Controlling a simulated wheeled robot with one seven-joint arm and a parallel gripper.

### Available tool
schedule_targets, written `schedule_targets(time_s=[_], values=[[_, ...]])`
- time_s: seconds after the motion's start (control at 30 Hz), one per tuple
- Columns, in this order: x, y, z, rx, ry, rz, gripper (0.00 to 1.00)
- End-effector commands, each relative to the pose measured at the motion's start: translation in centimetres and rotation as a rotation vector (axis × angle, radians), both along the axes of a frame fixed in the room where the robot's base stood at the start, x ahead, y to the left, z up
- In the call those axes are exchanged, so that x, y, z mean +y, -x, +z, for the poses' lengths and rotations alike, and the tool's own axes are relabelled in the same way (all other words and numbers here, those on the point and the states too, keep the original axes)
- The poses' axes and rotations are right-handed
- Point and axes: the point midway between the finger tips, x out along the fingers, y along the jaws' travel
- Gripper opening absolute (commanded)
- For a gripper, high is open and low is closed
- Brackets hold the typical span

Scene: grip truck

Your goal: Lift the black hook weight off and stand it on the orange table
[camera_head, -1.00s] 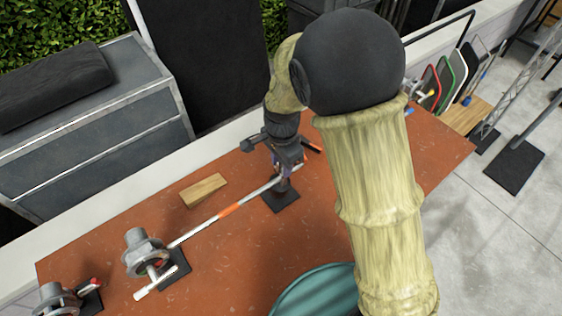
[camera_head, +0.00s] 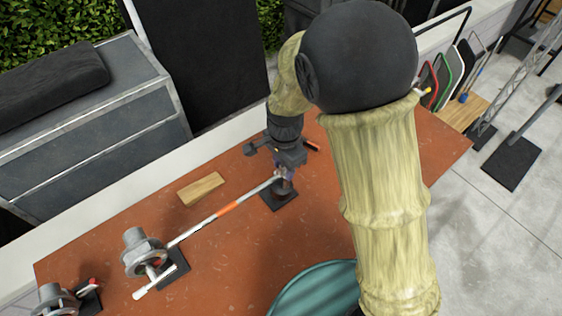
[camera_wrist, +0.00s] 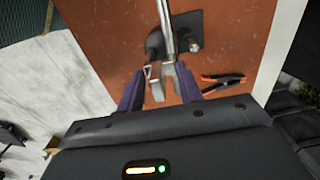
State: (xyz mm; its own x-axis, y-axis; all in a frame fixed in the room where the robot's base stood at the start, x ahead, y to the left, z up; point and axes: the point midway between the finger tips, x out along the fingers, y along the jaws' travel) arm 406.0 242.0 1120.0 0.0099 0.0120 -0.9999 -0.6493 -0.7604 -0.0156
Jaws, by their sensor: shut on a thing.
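The black hook weight (camera_wrist: 155,44) shows as a dark rounded body just beyond my fingertips in the wrist view, beside the pale rod (camera_wrist: 169,25). My gripper (camera_wrist: 158,86) is shut on it, around a thin metal hook at its near end. In the head view my gripper (camera_head: 287,172) is at the rod's right end, above a black stand base (camera_head: 279,200). There the weight is mostly hidden by the gripper. The rod (camera_head: 205,224), with an orange band, reaches left to a grey clamp stand (camera_head: 141,252). The orange table (camera_head: 235,262) lies below.
A wooden block (camera_head: 201,189) lies behind the rod. Orange-and-black pliers (camera_wrist: 222,81) lie beside the stand. A teal round thing (camera_head: 318,290) is at the table's front. Another clamp (camera_head: 56,299) stands at the lower left. Bare tabletop lies in front of the rod.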

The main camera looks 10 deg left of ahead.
Motion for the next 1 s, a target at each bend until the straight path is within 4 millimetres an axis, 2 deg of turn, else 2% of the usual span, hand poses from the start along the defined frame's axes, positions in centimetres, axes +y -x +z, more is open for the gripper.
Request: schedule_targets(time_s=[0.7, 1.0], values=[[-2.1, 1.7, 0.1, -0.002, -0.001, 0.0, 0.04], [-2.2, 1.9, 0.1, -0.003, -0.002, 0.0, 0.04]])
